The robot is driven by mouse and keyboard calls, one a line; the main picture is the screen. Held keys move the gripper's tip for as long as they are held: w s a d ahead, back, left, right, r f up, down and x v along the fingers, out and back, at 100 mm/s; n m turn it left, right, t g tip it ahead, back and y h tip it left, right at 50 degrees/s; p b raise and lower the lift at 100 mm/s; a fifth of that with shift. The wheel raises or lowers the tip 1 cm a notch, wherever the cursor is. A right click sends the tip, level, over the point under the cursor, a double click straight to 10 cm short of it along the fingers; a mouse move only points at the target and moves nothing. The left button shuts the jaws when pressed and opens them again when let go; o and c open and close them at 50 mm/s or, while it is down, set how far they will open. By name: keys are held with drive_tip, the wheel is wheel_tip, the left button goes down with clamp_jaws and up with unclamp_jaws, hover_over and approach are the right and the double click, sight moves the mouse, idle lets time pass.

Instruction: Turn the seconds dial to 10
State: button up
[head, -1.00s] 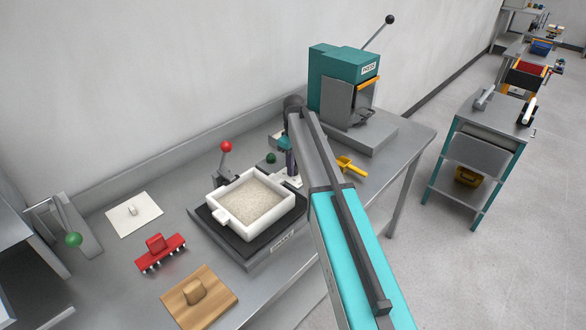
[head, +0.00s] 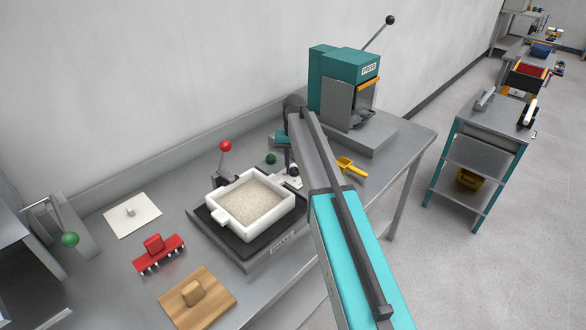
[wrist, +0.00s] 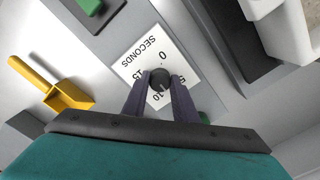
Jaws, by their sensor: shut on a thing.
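The seconds dial is a small dark round knob (wrist: 161,76) on a white plate (wrist: 136,55). In the wrist view the plate reads SECONDS, with 0, 5, 10 and 15 around the knob, upside down. My gripper (wrist: 160,84) is shut on the knob, one dark finger on each side. The fingers partly cover the plate's markings, and I cannot tell clearly which number the knob points to. In the head view my gripper (head: 289,166) is at the dial plate (head: 294,182), largely hidden by my arm.
A white tray of pale granules (head: 250,200) stands close left of the dial. A red-ball lever (head: 226,146) and green button (head: 271,158) are near. A yellow scoop (head: 351,166) lies to the right, before the teal press (head: 345,75).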

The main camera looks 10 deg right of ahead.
drive_tip(key=m, duration=0.4)
drive_tip(key=shift+s+f+m, duration=0.15)
drive_tip(key=shift+s+m, duration=0.1)
drive_tip(key=shift+m, duration=0.05)
drive_tip(key=shift+m+b, duration=0.3)
drive_tip(key=shift+m, duration=1.5)
drive_tip(key=shift+a, duration=0.1)
drive_tip(key=o, duration=1)
drive_tip(key=shift+o, duration=0.2)
drive_tip(key=shift+w, duration=0.1)
drive_tip(key=shift+r, duration=0.3)
